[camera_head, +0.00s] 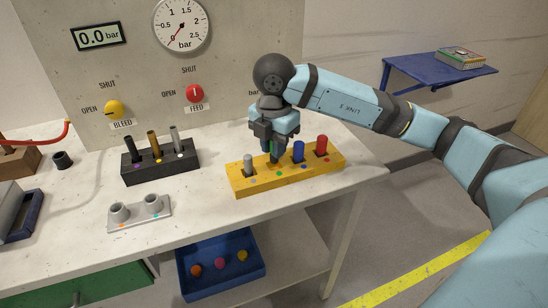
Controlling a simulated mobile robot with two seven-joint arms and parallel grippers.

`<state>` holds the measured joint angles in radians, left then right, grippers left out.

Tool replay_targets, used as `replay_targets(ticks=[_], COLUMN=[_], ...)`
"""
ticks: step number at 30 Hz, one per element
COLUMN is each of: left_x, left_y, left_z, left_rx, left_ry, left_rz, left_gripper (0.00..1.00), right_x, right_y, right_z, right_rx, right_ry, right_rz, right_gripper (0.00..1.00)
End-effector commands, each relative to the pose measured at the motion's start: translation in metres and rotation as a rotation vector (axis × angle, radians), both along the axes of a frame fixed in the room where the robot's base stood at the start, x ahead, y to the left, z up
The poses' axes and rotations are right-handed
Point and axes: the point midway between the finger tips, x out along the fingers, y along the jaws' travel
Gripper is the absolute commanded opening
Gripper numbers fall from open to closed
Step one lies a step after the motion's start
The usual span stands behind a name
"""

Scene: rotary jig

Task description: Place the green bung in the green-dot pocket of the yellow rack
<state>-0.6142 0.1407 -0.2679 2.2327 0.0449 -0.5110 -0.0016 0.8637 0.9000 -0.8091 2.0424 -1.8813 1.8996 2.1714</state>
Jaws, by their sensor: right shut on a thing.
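The yellow rack (290,174) stands on the bench at the right. It holds a grey bung (248,165) at its left end, a blue bung (298,151) and a red bung (321,145) to the right. The green bung (273,148) is upright in my right gripper (273,142), which points down over the rack and is shut on it. The bung is at the green-dot pocket, between the grey and blue bungs. The fingers partly hide it, and I cannot tell how deep it sits. My left gripper is not in view.
A panel with a gauge (181,24) stands behind. A blue bin (222,280) sits on the shelf below.

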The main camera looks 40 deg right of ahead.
Motion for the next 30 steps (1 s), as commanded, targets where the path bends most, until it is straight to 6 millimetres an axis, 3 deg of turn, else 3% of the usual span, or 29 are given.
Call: replay_targets(ticks=[6,17,18,21,30], left_x=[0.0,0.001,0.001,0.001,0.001], left_y=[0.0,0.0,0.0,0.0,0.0], left_z=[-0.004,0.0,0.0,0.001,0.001], left_rx=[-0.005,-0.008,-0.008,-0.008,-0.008], left_ry=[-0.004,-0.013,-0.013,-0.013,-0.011], left_rz=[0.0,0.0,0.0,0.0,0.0], left_gripper=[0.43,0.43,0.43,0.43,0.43], right_x=[0.0,0.0,0.0,0.0,0.0], right_y=[0.0,0.0,0.0,0.0,0.0], right_z=[-0.032,-0.036,-0.036,-0.035,-0.033], right_rx=[0.0,0.0,0.0,0.0,0.0], right_ry=[0.001,0.0,0.0,0.0,0.0], right_rz=[0.001,0.001,0.001,0.001,0.001], right_gripper=[0.0,0.0,0.23,0.46,0.46])
